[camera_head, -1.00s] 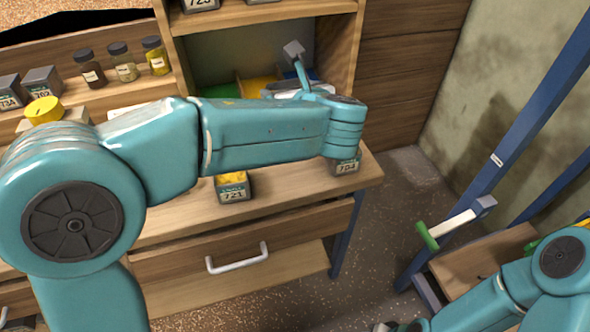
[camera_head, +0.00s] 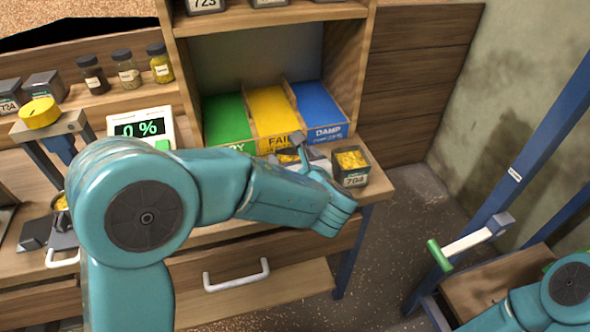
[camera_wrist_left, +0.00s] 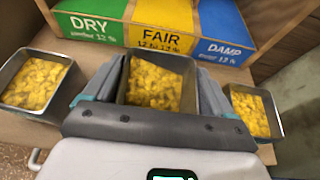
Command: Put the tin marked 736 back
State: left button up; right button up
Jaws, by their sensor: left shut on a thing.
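In the left wrist view my left gripper (camera_wrist_left: 160,85) is shut on a grey open tin (camera_wrist_left: 158,82) full of yellow grain. Its label is hidden, so I cannot read a number. In the head view the gripper (camera_head: 292,155) is just in front of the coloured bins, mostly hidden by its own arm. A similar tin (camera_wrist_left: 38,82) stands to its left. Another tin (camera_wrist_left: 255,112), whose label seems to read 704 in the head view (camera_head: 350,168), stands to its right. My right gripper is out of view.
The green DRY bin (camera_head: 227,120), yellow FAIR bin (camera_head: 272,112) and blue DAMP bin (camera_head: 318,106) stand in the shelf cubby behind. A meter reading 0 % (camera_head: 142,128) is to the left. More tins (camera_head: 205,5) sit on the shelf above.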

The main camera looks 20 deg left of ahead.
pick_arm(q)
notch_tip(320, 180, down, 3)
jog(key=shift+w+r, duration=0.15)
